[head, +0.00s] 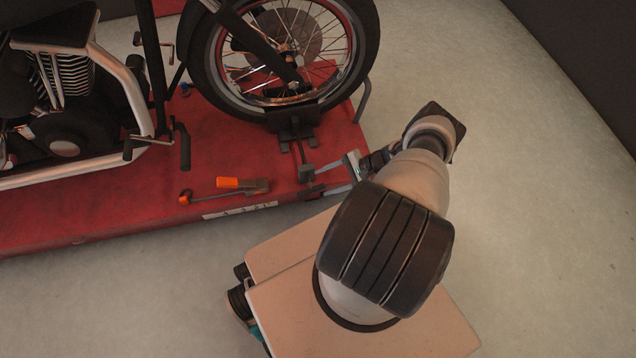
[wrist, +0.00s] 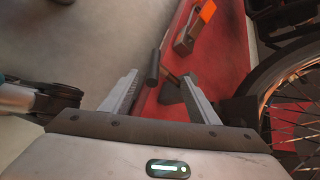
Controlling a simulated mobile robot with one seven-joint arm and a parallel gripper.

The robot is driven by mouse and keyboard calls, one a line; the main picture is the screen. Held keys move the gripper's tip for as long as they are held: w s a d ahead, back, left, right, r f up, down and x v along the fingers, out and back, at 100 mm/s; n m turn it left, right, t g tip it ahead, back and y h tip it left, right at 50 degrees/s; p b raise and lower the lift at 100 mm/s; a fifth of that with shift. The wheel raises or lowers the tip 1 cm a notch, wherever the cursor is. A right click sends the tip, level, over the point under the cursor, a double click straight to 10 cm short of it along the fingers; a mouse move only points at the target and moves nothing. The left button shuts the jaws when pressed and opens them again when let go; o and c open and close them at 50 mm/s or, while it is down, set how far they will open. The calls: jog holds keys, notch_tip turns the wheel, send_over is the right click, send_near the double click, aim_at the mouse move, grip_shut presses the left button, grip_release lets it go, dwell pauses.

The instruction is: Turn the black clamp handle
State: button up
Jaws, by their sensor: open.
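The black clamp handle (wrist: 153,68) shows in the wrist view as a short dark cylinder with a thin rod beside it. In the head view the handle (head: 312,192) is at the front edge of the red lift platform, by the wheel clamp (head: 297,131). My gripper (head: 322,178) is open and comes in from the right, low at the platform edge. In the wrist view the handle appears between the fingertips of my gripper (wrist: 161,80), nearer the left finger. I cannot tell whether a finger touches it. The jaws hold nothing.
The motorcycle's front wheel (head: 285,45) stands in the clamp. In the wrist view the wheel (wrist: 295,95) is close on the right. An orange-handled tool (head: 229,183) lies on the red platform (head: 90,215), left of the handle. The floor (head: 540,190) at right is clear.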

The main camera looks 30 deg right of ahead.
jog(key=p+v, duration=0.1)
jog(key=v, duration=1.1)
jog(key=shift+d, duration=0.15)
jog(key=shift+o, duration=0.4)
jog(key=shift+r, duration=0.1)
